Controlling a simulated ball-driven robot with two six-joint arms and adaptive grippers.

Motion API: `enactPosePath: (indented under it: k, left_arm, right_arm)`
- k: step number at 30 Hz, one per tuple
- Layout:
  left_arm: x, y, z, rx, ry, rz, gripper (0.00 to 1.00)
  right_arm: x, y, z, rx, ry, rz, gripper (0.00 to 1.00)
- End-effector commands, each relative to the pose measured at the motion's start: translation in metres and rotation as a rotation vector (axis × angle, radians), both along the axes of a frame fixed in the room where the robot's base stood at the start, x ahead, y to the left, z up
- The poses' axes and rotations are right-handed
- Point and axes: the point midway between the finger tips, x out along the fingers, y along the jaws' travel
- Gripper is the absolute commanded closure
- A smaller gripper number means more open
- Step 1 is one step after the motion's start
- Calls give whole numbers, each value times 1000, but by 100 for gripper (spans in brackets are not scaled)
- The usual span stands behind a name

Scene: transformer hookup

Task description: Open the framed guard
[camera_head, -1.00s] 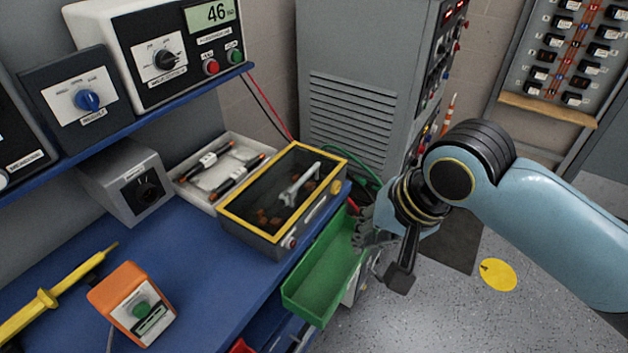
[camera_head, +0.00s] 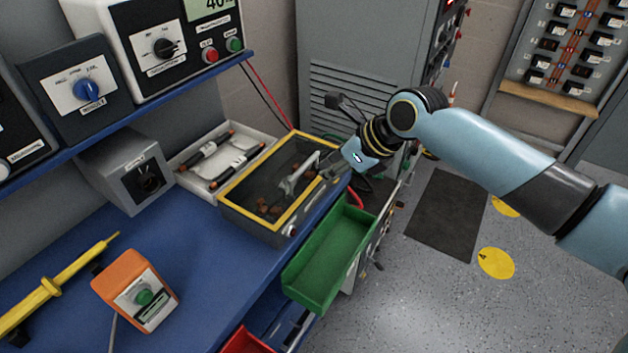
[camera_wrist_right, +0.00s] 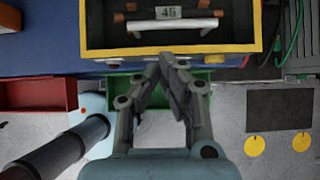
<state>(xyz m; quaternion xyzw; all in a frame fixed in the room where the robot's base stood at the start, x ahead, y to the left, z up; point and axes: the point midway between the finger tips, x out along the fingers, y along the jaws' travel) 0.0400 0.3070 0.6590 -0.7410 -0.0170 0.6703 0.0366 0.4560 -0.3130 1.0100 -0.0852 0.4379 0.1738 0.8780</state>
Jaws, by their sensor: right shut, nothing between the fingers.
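The framed guard (camera_head: 235,193) is a clear panel in a yellow frame, lying closed on a dark box (camera_head: 255,228) on the blue bench. A pale grey bar handle (camera_head: 297,174) stands across it. In the right wrist view the guard's yellow front edge (camera_wrist_right: 170,49) runs across the top, with the pale handle (camera_wrist_right: 172,25) beyond it. My right gripper (camera_head: 328,170) is at the guard's right end, close to the handle. Its fingertips (camera_wrist_right: 174,60) are shut and empty, just short of the yellow edge in the wrist view; contact cannot be told. My left gripper is not in view.
A white tray (camera_head: 187,180) with dark fuse-like parts lies behind the box. A green open drawer (camera_head: 330,255) juts out below the bench edge. A grey cabinet (camera_head: 365,60) stands behind. An orange device (camera_head: 135,293) and yellow probe (camera_head: 60,288) lie on the bench.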

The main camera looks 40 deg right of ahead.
Motion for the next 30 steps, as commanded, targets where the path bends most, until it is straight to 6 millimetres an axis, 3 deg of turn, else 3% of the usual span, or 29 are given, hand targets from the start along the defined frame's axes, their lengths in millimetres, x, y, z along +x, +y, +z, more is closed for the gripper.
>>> enactPosePath:
  k: [6,12,30]
  left_arm:
    - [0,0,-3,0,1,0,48]
    - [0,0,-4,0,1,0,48]
    - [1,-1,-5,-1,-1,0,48]
  right_arm:
    - [22,10,-31,1,-1,1,100]
    - [33,14,-48,-1,0,2,100]
    - [42,14,-47,-3,-2,3,100]
